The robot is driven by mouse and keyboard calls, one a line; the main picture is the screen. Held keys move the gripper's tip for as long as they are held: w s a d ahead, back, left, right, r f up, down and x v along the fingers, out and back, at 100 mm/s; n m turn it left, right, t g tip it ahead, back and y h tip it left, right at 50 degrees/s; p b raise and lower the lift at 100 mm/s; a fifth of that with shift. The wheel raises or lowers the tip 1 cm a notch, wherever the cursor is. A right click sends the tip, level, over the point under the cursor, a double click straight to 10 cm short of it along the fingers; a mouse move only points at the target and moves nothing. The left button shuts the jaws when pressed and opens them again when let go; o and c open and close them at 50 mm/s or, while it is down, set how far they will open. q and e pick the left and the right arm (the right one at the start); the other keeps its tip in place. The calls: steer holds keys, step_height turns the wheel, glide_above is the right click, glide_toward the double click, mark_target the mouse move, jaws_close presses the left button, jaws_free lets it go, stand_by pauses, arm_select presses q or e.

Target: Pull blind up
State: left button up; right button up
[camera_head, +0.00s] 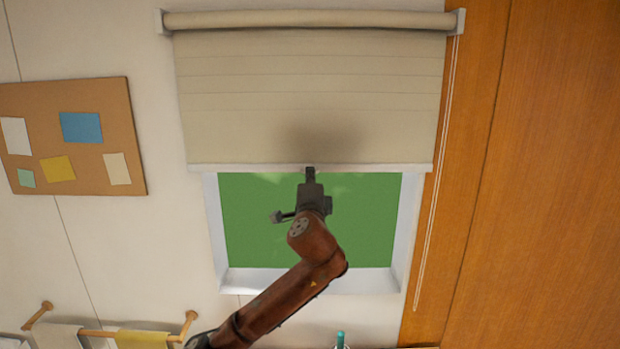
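The beige roller blind (250,100) hangs from a roller at the top and covers the upper part of the window. Its pale bottom bar (385,168) is level, with the green window pane (365,220) showing below it. My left gripper (310,172) points up, with its tip at the middle of the bottom bar. A dark shadow lies on the blind just above it. I cannot tell whether the fingers are closed on the bar. A thin pull cord (437,190) hangs at the blind's right side. My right gripper is not in view.
A cork board (95,110) with several notes is on the wall at left. A wooden towel rail (98,335) with cloths is at lower left. A teal bottle top (340,338) shows at the bottom edge. A wooden panel (540,180) fills the right side.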

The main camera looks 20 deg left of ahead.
arm_select(q)
jaws_close()
stand_by(0.3)
